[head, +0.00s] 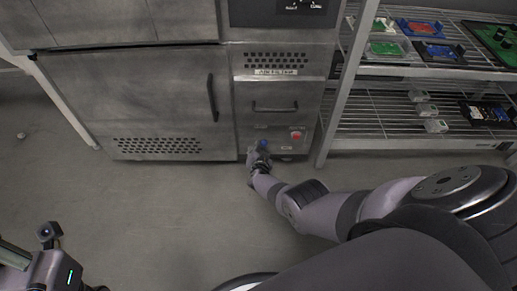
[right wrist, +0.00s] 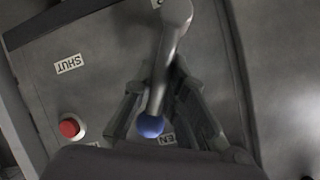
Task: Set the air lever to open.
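The air lever is a grey metal bar with a blue ball end. In the right wrist view the lever (right wrist: 168,55) runs down from its pivot at the top, with its blue knob (right wrist: 150,126) beside a partly hidden label ending in "EN" (right wrist: 167,139). A "SHUT" label (right wrist: 69,64) is farther left. In the head view the blue knob (head: 263,145) shows low on the cabinet panel.
A red button (right wrist: 70,128) sits on the same panel, left of the knob in the wrist view. A drawer handle (head: 275,107) is above the panel. A wire shelf (head: 425,125) with small parts stands to the right. The floor (head: 160,205) in front is clear.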

